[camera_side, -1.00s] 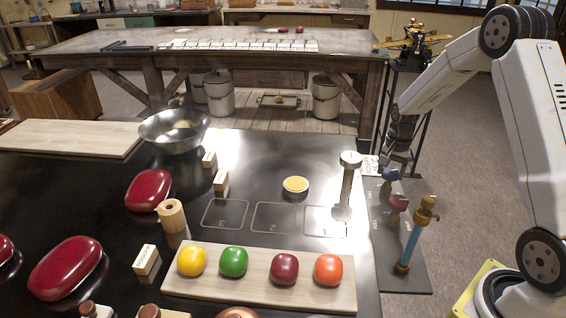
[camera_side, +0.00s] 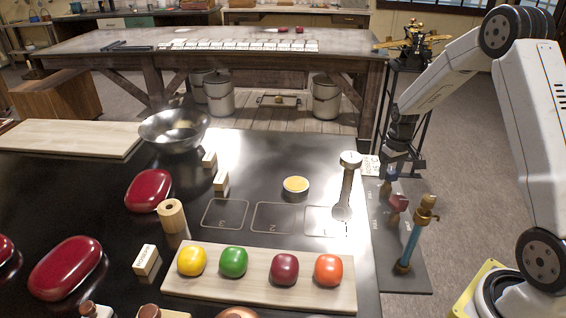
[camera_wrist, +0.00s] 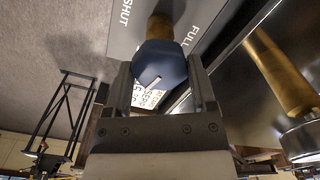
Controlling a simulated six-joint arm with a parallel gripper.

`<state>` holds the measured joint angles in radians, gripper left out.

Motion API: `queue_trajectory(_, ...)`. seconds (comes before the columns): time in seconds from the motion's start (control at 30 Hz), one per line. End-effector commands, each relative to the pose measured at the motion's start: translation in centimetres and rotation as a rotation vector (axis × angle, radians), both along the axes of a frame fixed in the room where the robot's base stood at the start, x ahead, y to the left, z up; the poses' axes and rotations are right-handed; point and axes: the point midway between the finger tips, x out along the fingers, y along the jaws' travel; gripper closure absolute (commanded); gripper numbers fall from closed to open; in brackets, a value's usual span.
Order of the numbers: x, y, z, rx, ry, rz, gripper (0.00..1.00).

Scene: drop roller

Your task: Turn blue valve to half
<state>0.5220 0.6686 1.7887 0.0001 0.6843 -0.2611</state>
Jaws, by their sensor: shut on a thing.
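The blue valve (camera_wrist: 160,62) has a faceted blue knob with a white line on its face, tilted in the wrist view. It sits before a grey panel (camera_wrist: 128,22) lettered SHUT and FULL. My gripper (camera_wrist: 159,72) has one finger on each side of the knob and is shut on it. In the side view my gripper (camera_side: 391,172) points down at the blue valve (camera_side: 386,188), which it mostly hides. I cannot tell from the line which setting the valve is at.
A red valve (camera_side: 398,203) and a brass tap on a blue pipe (camera_side: 411,238) stand close by on the same grey plate (camera_side: 408,279). A metal post (camera_side: 346,185) with a round top stands on the black table just left.

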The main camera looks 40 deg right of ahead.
Motion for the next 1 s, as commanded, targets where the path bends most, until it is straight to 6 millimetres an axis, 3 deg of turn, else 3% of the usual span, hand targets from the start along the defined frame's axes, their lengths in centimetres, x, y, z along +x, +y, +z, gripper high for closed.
queue_trajectory(0.4,-0.01,0.01,0.02,0.0,0.0,0.233,0.86)
queue_trajectory(0.93,-0.01,0.01,0.02,0.0,0.0,0.262,0.86)
queue_trajectory(0.97,-0.01,0.0,0.02,0.0,0.0,0.262,0.18)
queue_trajectory(1.0,-0.01,0.0,0.02,0.0,0.0,0.262,0.05)
